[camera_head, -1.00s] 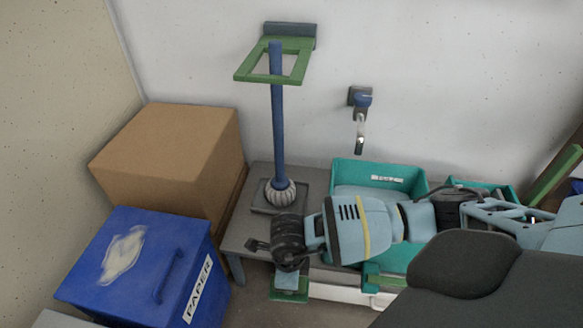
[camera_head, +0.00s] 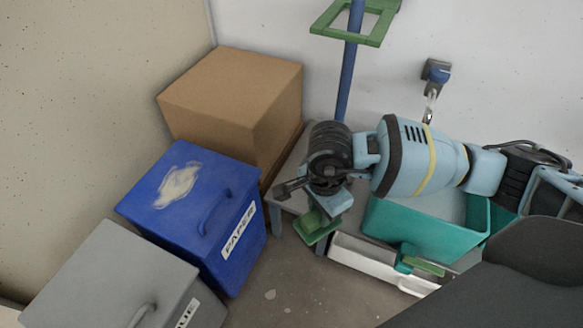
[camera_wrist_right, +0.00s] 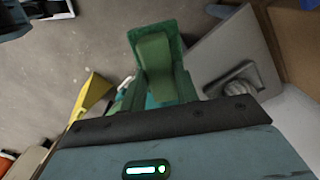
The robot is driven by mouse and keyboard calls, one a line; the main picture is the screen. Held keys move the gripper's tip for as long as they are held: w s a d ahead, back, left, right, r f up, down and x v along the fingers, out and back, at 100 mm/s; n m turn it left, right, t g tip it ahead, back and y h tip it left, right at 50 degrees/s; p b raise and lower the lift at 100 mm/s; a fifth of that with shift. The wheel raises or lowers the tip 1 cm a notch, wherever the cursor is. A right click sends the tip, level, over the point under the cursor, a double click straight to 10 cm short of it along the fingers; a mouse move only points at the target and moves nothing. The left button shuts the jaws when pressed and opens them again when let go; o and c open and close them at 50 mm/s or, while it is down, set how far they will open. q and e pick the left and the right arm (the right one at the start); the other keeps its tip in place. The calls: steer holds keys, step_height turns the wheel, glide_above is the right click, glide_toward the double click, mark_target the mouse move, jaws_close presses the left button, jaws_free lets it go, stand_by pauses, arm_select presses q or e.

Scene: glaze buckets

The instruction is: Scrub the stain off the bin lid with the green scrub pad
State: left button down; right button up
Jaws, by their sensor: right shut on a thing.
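The blue bin labelled PAPER (camera_head: 240,262) stands left of centre in the head view. A whitish, smeared stain (camera_head: 178,186) covers the far left part of its blue lid (camera_head: 165,222). A curved blue handle (camera_head: 214,212) rises near the lid's front edge. My right gripper (camera_head: 316,226) points down to the right of this bin, apart from it. It is shut on the green scrub pad (camera_wrist_right: 155,52), seen between its fingers in the right wrist view. In the head view finger and pad are hard to tell apart. My left gripper is not in view.
A grey lidded bin (camera_head: 110,275) stands in front of the blue one. A cardboard box (camera_head: 235,95) stands behind it. A teal tub (camera_head: 425,232) and a blue pole (camera_head: 352,60) are near my right arm. Bare floor (camera_head: 300,285) lies right of the bins.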

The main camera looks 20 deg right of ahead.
mark_target(320, 216)
steer(key=r+n, duration=0.4)
steer(key=r, duration=0.1)
steer(key=r+n, duration=0.2)
steer(key=n, duration=0.1)
steer(key=shift+s+a+r, duration=0.1)
steer(key=shift+s+r, duration=0.2)
step_height(320, 216, up, 8)
steer(key=s+n, duration=0.2)
steer(key=n, duration=0.7)
steer(key=shift+s+d+f, duration=0.15)
steer(key=shift+s+d, duration=0.2)
steer(key=shift+d, duration=0.05)
